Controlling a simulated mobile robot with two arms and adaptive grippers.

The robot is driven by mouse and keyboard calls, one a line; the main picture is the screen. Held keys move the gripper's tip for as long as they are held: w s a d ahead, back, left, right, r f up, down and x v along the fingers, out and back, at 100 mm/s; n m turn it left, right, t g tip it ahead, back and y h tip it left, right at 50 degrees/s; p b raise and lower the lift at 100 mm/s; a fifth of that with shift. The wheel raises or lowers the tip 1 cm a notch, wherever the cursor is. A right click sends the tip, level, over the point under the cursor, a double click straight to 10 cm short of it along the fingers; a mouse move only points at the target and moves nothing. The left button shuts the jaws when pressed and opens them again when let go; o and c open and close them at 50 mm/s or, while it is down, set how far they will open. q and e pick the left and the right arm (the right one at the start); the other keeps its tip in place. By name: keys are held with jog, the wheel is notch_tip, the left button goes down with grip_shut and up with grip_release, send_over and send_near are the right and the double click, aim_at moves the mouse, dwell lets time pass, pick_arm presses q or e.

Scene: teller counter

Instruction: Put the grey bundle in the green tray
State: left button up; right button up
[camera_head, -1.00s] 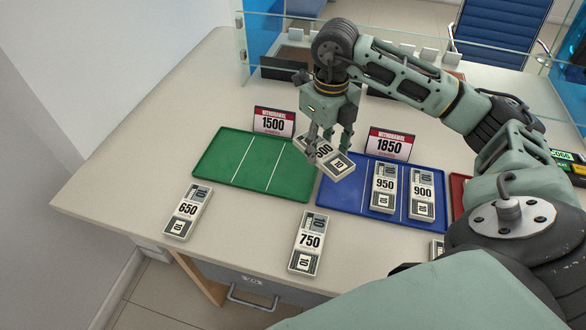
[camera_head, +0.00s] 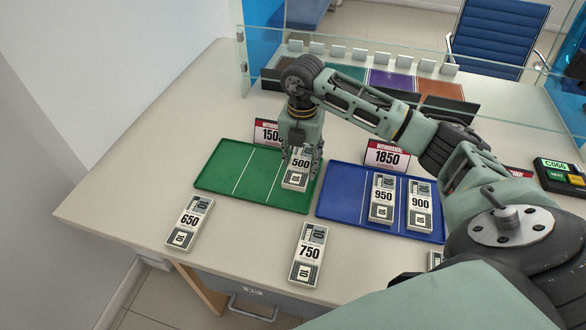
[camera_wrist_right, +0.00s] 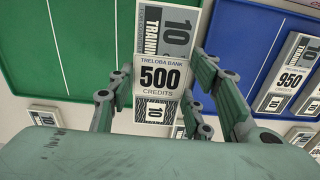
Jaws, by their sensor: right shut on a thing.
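My right gripper (camera_head: 300,163) is shut on the grey 500 bundle (camera_head: 299,178), over the right part of the green tray (camera_head: 225,165). I cannot tell whether the bundle touches the tray floor. The tray's two left sections are empty. More grey bundles, marked 650 (camera_head: 190,222) and 750 (camera_head: 309,254), lie on the counter in front. My left gripper is out of view.
The blue tray (camera_head: 340,196) to the right holds the 950 bundle (camera_head: 383,198) and the 900 bundle (camera_head: 421,206). Signs marked 1500 (camera_head: 268,134) and 1850 (camera_head: 387,156) stand behind the trays. A glass screen (camera_head: 440,75) crosses the back. The counter's left side is clear.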

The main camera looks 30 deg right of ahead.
aim_at(293, 172)
jog(key=shift+w+a+f, duration=0.65)
jog(key=shift+a+f, duration=0.05)
jog(key=shift+a, duration=0.1)
notch_tip(293, 172, down, 3)
jog(key=shift+f+p, duration=0.15)
jog(key=shift+p, duration=0.4)
jog(key=shift+f, duration=0.25)
jog(key=shift+f, duration=0.1)
jog(key=shift+f, duration=0.15)
jog(key=o, duration=1.2)
